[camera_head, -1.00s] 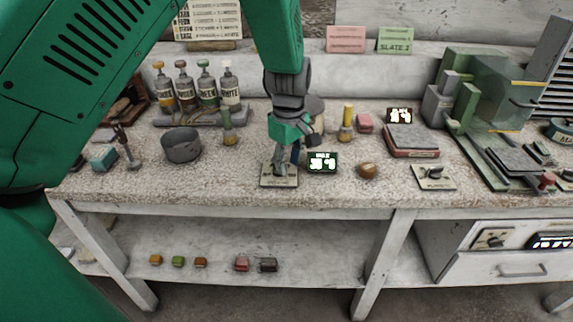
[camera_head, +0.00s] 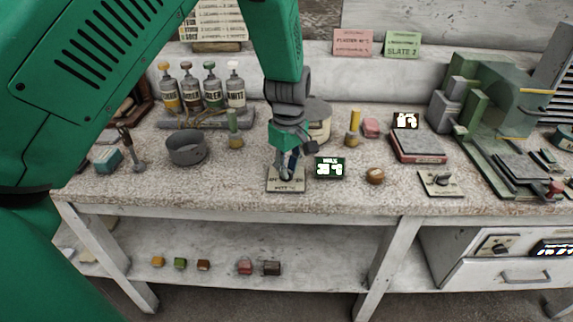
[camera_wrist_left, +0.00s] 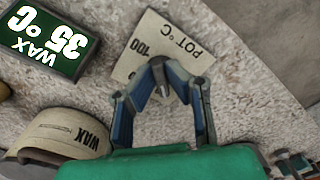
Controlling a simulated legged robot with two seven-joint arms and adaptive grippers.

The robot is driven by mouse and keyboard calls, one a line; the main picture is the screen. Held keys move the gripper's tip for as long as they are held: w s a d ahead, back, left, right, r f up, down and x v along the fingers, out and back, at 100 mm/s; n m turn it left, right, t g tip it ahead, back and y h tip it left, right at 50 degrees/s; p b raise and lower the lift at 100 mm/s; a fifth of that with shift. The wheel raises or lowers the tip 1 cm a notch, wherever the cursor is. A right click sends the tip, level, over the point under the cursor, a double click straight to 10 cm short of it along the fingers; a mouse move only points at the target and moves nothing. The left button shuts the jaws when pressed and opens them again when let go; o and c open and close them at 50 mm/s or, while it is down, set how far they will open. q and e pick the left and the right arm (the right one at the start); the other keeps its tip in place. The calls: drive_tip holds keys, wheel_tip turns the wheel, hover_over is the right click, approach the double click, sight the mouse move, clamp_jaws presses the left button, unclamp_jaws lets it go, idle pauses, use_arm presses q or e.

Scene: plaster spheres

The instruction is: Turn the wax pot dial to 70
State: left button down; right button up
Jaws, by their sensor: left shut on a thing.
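The dial plate (camera_head: 287,188) lies flat near the front edge of the bench. In the left wrist view the plate (camera_wrist_left: 146,42) shows "POT °C" and "100". My left gripper (camera_head: 287,174) points down over the plate. In the left wrist view its blue-grey fingers (camera_wrist_left: 163,88) are closed on the small grey dial knob (camera_wrist_left: 162,90), which they mostly hide, so its setting cannot be read. The cream wax pot (camera_head: 321,121) stands behind my gripper; its lettering shows in the wrist view (camera_wrist_left: 62,132). The wax display (camera_wrist_left: 45,40) reads 35 °C there. My right gripper is not in view.
The display (camera_head: 330,167) stands just right of the dial. A brown knob-like object (camera_head: 375,176) and a second dial plate (camera_head: 440,183) are farther right. A grey round pan (camera_head: 187,148) and a bottle rack (camera_head: 203,117) are left.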

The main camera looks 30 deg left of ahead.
use_arm(q)
drive_tip(key=m+p, duration=0.3)
drive_tip(key=shift+a+r, duration=0.15)
drive_tip(key=shift+r, duration=0.05)
drive_tip(key=m+p, duration=0.2)
drive_tip(key=shift+m, duration=0.3)
drive_tip(key=m+p, duration=0.2)
drive_tip(key=shift+w+a+m, duration=0.1)
drive_tip(key=shift+w+m, duration=0.05)
drive_tip(key=shift+m, duration=0.25)
drive_tip(key=m+p, duration=0.2)
drive_tip(key=m, duration=0.2)
drive_tip(key=shift+a, duration=0.1)
drive_tip(key=shift+w+m+p, duration=0.1)
drive_tip(key=shift+m+p, duration=0.75)
drive_tip(key=shift+m, duration=0.95)
drive_tip(key=shift+f, duration=0.1)
drive_tip(key=c, duration=1.8)
unclamp_jaws()
drive_tip(key=shift+o, duration=0.9)
drive_tip(key=shift+f+m, duration=0.2)
drive_tip(key=shift+m, duration=0.1)
drive_tip(key=shift+r, duration=0.1)
